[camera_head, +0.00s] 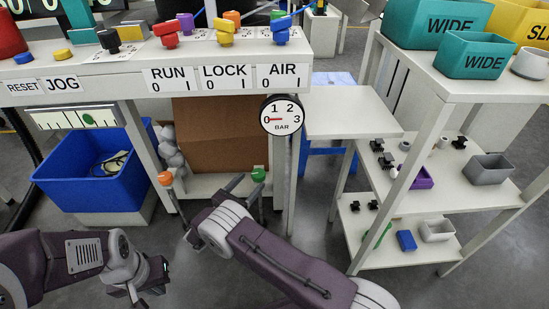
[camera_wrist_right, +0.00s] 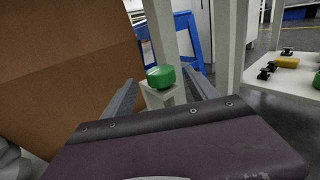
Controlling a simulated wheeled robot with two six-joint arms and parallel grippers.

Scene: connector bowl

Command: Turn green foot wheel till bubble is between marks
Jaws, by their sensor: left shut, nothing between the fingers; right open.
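The green foot wheel (camera_head: 258,175) sits on a leg low under the bench, beside the gauge post. It also shows in the right wrist view (camera_wrist_right: 160,77), on top of a pale post. My right gripper (camera_head: 249,190) is open, with its fingers pointing at the green wheel. In the wrist view the wheel appears between the two fingers, and contact cannot be told. The level (camera_head: 65,118) hangs at the bench's left front, with a green bubble (camera_head: 87,120) right of its middle. Its exact place against the marks is too small to tell. My left gripper (camera_head: 150,290) is shut and empty at the lower left.
An orange foot wheel (camera_head: 165,178) stands left of the green one. A blue bin (camera_head: 85,185) is below the level. A brown panel (camera_head: 222,135) stands behind the legs. A pressure gauge (camera_head: 282,117) hangs above the green wheel. A shelf rack (camera_head: 430,195) stands at right.

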